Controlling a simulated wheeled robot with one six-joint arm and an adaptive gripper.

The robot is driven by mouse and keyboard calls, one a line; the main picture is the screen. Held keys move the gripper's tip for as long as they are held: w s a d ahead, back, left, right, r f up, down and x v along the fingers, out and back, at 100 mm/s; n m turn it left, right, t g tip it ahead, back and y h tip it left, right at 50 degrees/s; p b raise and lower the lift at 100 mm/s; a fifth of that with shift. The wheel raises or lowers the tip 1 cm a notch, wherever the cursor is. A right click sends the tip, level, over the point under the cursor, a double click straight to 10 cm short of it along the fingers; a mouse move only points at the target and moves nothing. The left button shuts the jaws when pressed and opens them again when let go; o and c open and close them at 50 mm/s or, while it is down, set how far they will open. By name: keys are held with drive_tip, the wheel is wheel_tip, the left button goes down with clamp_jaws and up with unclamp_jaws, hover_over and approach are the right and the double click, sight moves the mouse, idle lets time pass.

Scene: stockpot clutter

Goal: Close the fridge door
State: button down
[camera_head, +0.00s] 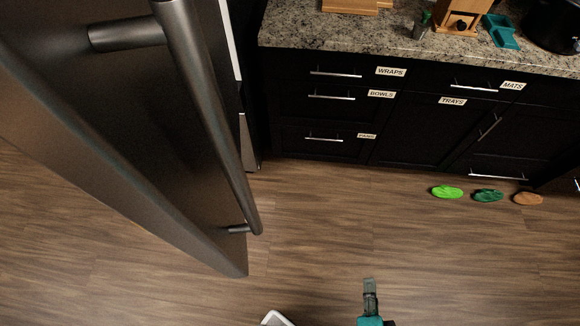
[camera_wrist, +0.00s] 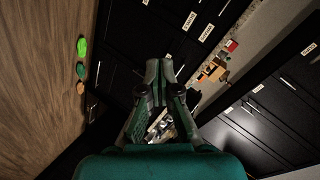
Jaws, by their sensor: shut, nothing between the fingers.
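The fridge door (camera_head: 90,120) is a large dark steel panel filling the left of the head view. It stands swung out into the room over the floor, with a long bar handle (camera_head: 205,100) along its face. The fridge body is mostly hidden behind the door. My gripper (camera_head: 370,284) is at the bottom of the head view, to the right of the door's lower edge and apart from it. It also shows in the wrist view (camera_wrist: 159,64), with its fingers together and nothing between them. The door does not show in the wrist view.
Black cabinets (camera_head: 415,125) with labelled drawers stand at the back under a granite counter (camera_head: 390,45). A light green shoe (camera_head: 447,192), a dark green shoe (camera_head: 488,196) and an orange shoe (camera_head: 528,198) lie on the floor at right. The wooden floor (camera_head: 320,220) between door and shoes is clear.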

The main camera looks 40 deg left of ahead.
sight(210, 186)
drive_tip(key=w+a+r+n+g+y, duration=0.1)
drive_tip(key=w+a+r+g+y, duration=0.4)
drive_tip(key=a, duration=0.3)
drive_tip(key=w+a+r+n+g+y, duration=0.1)
drive_tip(key=w+a+r+g+y, duration=0.15)
drive_tip(key=a+r+y, duration=0.4)
drive_tip(key=s+a+r+n+g+h, duration=0.2)
drive_tip(key=s+r+n+g, duration=0.1)
drive_tip(key=r+n+g, duration=0.55)
drive_tip(key=s+a+r+n+g+h, duration=0.25)
drive_tip(key=r+n+g, duration=0.35)
drive_tip(key=r+g, duration=0.45)
drive_tip(key=shift+m+t, duration=0.35)
drive_tip(key=shift+t, duration=0.6)
drive_tip(key=x, duration=0.4)
drive_tip(key=r+x, duration=0.1)
drive_tip(key=x, duration=0.8)
drive_tip(key=shift+w+r, duration=0.15)
drive_tip(key=shift+r, duration=0.1)
drive_tip(key=shift+a, duration=0.15)
